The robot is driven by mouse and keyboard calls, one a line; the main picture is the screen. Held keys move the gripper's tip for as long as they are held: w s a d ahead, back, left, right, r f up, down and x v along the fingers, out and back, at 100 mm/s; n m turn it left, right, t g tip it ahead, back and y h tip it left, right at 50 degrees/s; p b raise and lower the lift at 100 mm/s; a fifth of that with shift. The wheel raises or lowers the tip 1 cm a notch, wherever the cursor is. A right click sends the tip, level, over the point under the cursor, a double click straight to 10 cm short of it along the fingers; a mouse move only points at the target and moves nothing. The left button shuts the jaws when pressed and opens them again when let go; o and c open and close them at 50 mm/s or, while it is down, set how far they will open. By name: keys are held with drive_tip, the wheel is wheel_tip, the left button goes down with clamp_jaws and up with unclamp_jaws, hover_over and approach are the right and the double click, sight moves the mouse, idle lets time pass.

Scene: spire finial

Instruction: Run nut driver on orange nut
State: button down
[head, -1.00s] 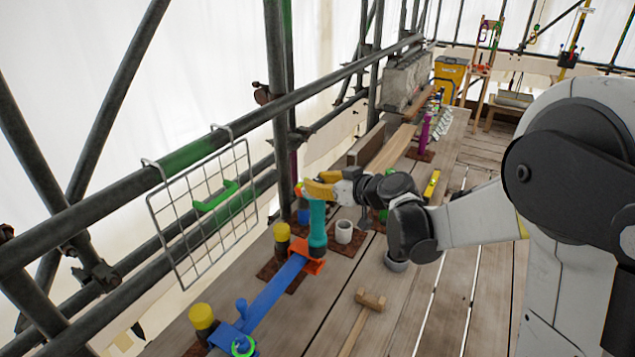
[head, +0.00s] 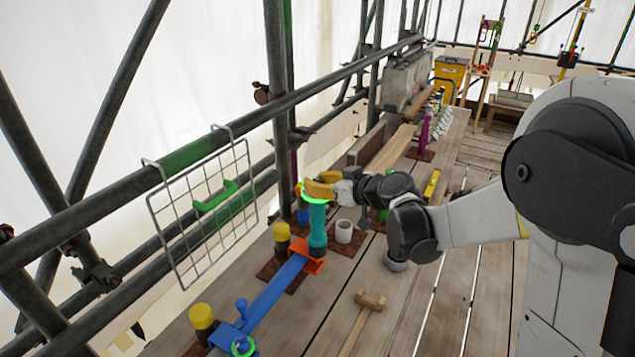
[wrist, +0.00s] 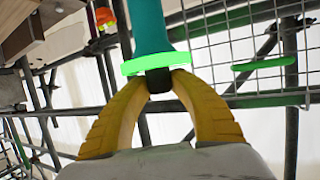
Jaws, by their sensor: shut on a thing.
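The teal nut driver (head: 318,228) stands upright at the orange piece (head: 314,266) on the far end of a blue bar (head: 272,292). A bright green ring (head: 312,194) circles its top. My gripper (head: 318,189), with yellow fingers, is at that top end. In the wrist view my gripper (wrist: 158,78) is shut on the dark stub beside the green ring (wrist: 140,65), and the teal driver body (wrist: 150,28) extends beyond it. An orange piece (wrist: 103,18) shows at the upper left there. The contact between driver and orange nut is hidden.
Yellow-topped posts (head: 282,232) stand beside the blue bar. A white cup (head: 343,231) and a mallet (head: 362,312) are to the right on the planks.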

drive_tip(key=shift+w+r+p, duration=0.1)
drive_tip(key=shift+r+p, duration=0.45)
drive_tip(key=shift+r, duration=0.15)
drive_tip(key=shift+r+p, duration=1.95)
drive_tip(key=shift+r, duration=1.1)
